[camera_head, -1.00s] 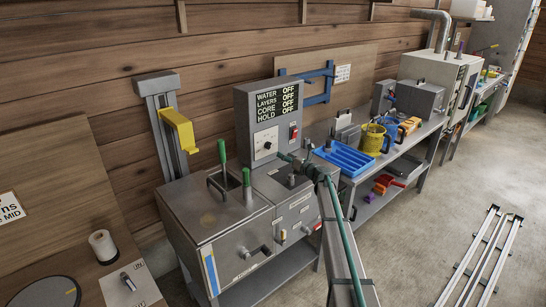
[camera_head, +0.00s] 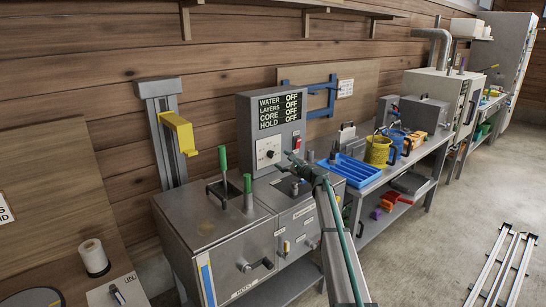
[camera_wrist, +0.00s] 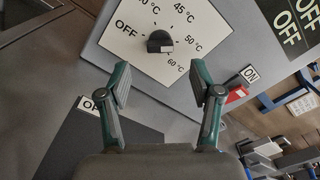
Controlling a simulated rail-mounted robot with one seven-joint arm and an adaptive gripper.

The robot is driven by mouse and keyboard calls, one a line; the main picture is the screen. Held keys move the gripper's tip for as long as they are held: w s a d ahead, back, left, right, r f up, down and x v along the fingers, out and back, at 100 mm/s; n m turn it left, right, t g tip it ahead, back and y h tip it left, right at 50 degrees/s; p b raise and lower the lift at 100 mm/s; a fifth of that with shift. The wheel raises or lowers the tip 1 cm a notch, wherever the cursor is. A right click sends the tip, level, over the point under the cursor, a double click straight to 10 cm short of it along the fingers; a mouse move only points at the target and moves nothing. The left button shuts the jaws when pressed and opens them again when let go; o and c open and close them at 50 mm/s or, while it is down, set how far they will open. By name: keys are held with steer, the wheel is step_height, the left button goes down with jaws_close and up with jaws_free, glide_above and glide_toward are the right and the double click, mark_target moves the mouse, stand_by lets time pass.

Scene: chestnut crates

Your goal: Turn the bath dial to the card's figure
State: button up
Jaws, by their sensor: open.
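The bath dial is a black knob (camera_wrist: 160,41) on a white plate (camera_wrist: 126,32) marked OFF, 45, 50 and 60 °C; another figure is cut off at the top. A pale mark shows on the knob's lower right, but its exact setting is hard to tell. In the head view the dial (camera_head: 268,154) sits on the grey control box (camera_head: 245,118). My gripper (camera_wrist: 162,80) is open and empty, its green-backed fingers short of the knob, one to each side below it. In the head view my gripper (camera_head: 291,160) is right of the dial. Which card gives the figure is unclear.
A display (camera_head: 279,109) reads OFF for water, layers, core and hold. A red switch (camera_wrist: 236,93) is right of the dial. Green-handled levers (camera_head: 247,190) rise from the steel bath (camera_head: 205,225). A blue tray (camera_head: 345,170) and yellow jug (camera_head: 378,151) stand right.

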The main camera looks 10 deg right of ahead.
mark_target(273, 155)
steer(key=p+x, duration=0.1)
steer(key=x, duration=0.6)
steer(key=shift+w+a, duration=0.2)
steer(key=shift+w, duration=0.15)
